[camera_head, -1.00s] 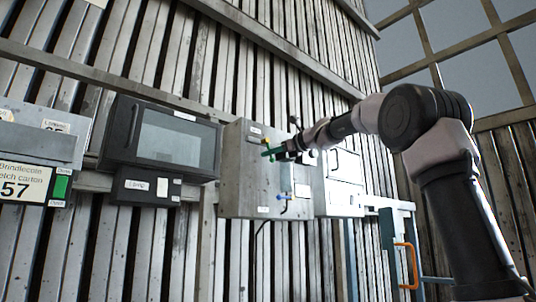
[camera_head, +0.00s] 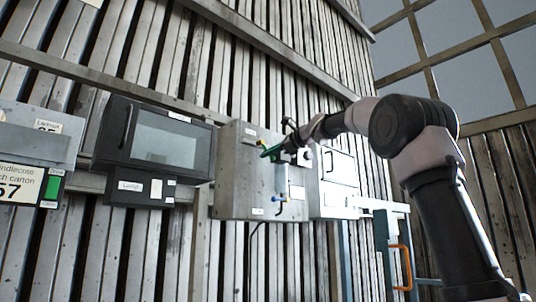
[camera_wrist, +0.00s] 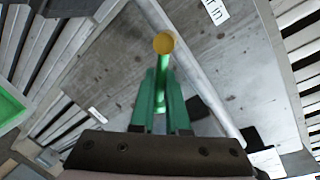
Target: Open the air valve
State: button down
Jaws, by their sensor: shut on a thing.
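The grey metal box (camera_head: 245,196) on the slatted wall carries the valve and a pipe. In the wrist view, my gripper's green fingers (camera_wrist: 160,102) are closed around a bright green lever (camera_wrist: 163,68) with a round yellow end (camera_wrist: 163,43). The lever sticks out past the fingertips. In the head view, my gripper (camera_head: 275,149) is at the upper right front of the box, and the fingers partly hide the lever. A label ending in "r in" (camera_wrist: 215,10) shows beside the pipe (camera_wrist: 190,70). How far the valve is turned I cannot tell.
A dark windowed lamp unit (camera_head: 155,150) is to the left. A white cabinet (camera_head: 336,182) stands close on the right, with an orange handle (camera_head: 403,266) below.

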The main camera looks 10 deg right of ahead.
jog(key=c, duration=0.9)
grip_release()
jog(key=s+d+f+m+y, duration=0.1)
jog(key=s+d+m+y, duration=0.1)
jog(key=s+d+m, duration=0.55)
jog(key=s+f+n+g+h, duration=0.1)
jog(key=s+f+n+h, duration=0.1)
jog(key=s+f+n, duration=0.2)
jog(key=s+d+f+n+g+h, duration=0.1)
jog(key=s+f+n+h, duration=0.2)
jog(key=s+f, duration=0.5)
jog(key=s+d+f+n+g+h, duration=0.1)
jog(key=s+f+n, duration=0.5)
jog(key=f, duration=0.7)
jog(key=shift+d+f+h, duration=0.15)
jog(key=shift+f+h, duration=0.25)
jog(key=shift+h, duration=0.4)
